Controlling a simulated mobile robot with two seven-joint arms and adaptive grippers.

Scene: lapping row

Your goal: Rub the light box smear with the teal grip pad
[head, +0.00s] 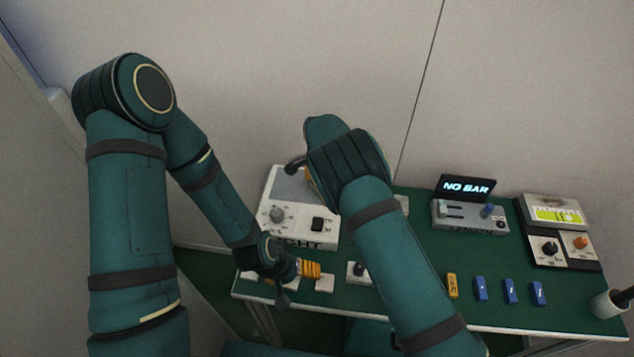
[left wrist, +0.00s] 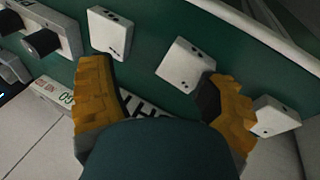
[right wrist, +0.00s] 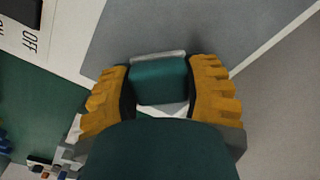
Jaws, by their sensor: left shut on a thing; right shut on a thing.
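The light box (head: 303,235) is white, with a grey panel (head: 291,186), a knob and a black switch, at the left of the bench. My right gripper (head: 308,176) is over its panel, mostly behind my arm. In the right wrist view it is shut on the teal grip pad (right wrist: 160,82), held over the grey panel (right wrist: 200,25); contact is unclear. No smear shows. My left gripper (head: 300,275) is low at the box's front edge, by the LIGHT lettering (left wrist: 150,110). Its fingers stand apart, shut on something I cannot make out.
Small white blocks (left wrist: 108,33) and a black-knobbed unit (head: 358,271) line the front edge. Green mat (head: 415,230) lies between.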

